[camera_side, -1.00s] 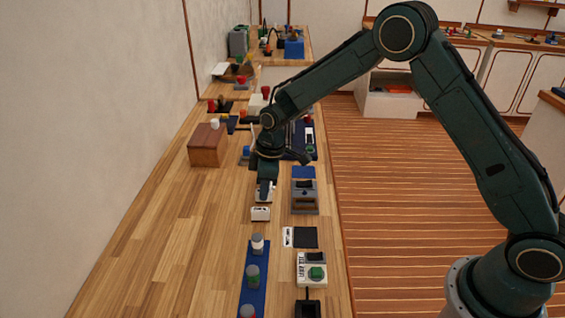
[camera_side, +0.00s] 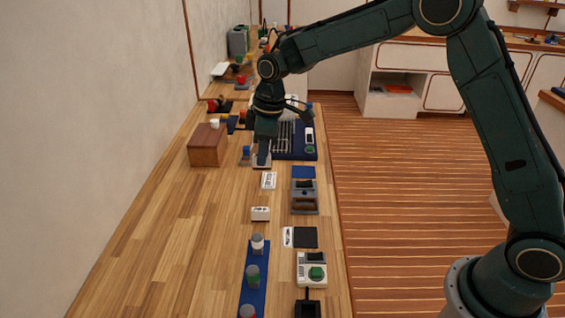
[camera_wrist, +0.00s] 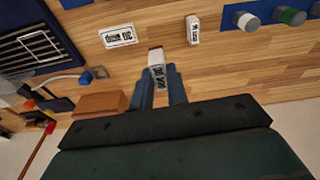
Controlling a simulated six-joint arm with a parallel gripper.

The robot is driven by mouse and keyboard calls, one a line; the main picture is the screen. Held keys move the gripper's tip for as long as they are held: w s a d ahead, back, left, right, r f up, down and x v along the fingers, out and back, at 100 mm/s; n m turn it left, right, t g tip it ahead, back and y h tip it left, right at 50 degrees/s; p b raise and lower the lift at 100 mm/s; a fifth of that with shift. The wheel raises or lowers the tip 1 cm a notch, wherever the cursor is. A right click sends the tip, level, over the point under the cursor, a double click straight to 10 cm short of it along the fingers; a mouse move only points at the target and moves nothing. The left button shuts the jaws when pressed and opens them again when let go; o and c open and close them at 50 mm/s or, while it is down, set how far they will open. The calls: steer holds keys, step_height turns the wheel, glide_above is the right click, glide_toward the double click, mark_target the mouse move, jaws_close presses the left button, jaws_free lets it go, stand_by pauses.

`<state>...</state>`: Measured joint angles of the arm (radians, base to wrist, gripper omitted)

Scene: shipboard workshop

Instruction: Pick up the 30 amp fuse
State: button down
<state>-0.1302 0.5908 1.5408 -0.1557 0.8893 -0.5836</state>
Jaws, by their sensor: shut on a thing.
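My gripper (camera_wrist: 158,88) has its blue fingers closed on the sides of a small white block-shaped fuse (camera_wrist: 157,72) with dark print and a pale top. I cannot read its rating for sure. In the side view my gripper (camera_side: 263,158) hangs over the left part of the bench, and its fingertips are small and partly hidden. The held fuse is hard to make out there. A second white printed block (camera_side: 260,213) stands on the bench; it also shows in the wrist view (camera_wrist: 192,29), apart from my gripper.
A white printed plate (camera_side: 268,180) lies on the wooden bench, its print ending in "DC" in the wrist view (camera_wrist: 117,36). A wooden box (camera_side: 207,146) is to the left. A dark blue panel (camera_side: 311,152) and grey holder (camera_side: 305,198) are to the right. Left foreground is clear.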

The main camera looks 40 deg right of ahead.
step_height(320, 180, up, 9)
stand_by(0.3)
